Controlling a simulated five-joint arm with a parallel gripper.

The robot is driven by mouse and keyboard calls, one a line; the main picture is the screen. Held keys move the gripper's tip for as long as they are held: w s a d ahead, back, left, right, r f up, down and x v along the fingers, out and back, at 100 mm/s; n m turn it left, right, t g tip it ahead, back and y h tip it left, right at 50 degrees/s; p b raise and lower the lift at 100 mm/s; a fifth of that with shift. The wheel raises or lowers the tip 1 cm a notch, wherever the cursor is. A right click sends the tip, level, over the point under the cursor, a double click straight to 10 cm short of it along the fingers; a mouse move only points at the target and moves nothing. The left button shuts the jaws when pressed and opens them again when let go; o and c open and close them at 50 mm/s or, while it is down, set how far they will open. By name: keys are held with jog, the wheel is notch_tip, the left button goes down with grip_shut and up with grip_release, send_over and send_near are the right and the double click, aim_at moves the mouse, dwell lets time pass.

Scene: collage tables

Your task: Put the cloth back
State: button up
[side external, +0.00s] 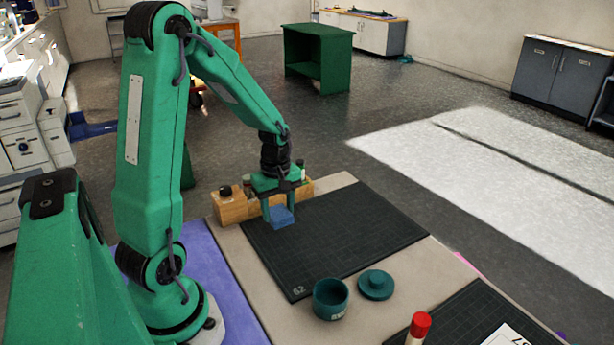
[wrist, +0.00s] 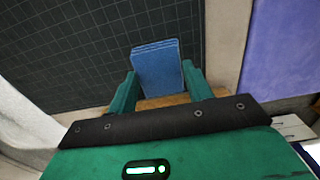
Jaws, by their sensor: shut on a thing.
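The cloth is a small blue folded block (side external: 282,217). It shows in the wrist view (wrist: 158,66) with its layers at the far edge. My gripper (side external: 279,206) points down at the far left end of the dark cutting mat (side external: 340,230). In the wrist view its two green fingers (wrist: 158,84) stand on either side of the cloth, shut on it. The cloth is in front of a wooden rack (side external: 233,208). I cannot tell whether its underside touches the mat.
The rack holds small bottles, one dark-capped (side external: 225,191). A teal pot (side external: 330,299) and its lid (side external: 376,285) sit near the mat's front edge. A red-capped tube (side external: 419,328) stands by a second mat (side external: 470,313). Most of the first mat is bare.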

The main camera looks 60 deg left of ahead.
jog(key=w+d+r, duration=0.3)
jog(key=w+d, duration=0.4)
jog(key=d, duration=0.1)
jog(key=w+d+r, duration=0.3)
jog(key=w+d, duration=0.3)
jog(key=d, duration=0.3)
jog(key=w+a+f, duration=0.1)
jog(key=a+f, duration=0.1)
jog(key=a, duration=0.2)
jog(key=w+a+f, duration=0.1)
jog(key=a+f, duration=0.1)
jog(key=a, duration=0.1)
jog(key=w+a+f, duration=0.2)
jog(key=a+f, duration=0.1)
jog(key=a, duration=0.1)
jog(key=shift+a, duration=0.35)
jog(key=shift+f, duration=1.9)
jog(key=shift+f, duration=0.15)
jog(key=o, duration=1)
jog(key=shift+c, duration=0.2)
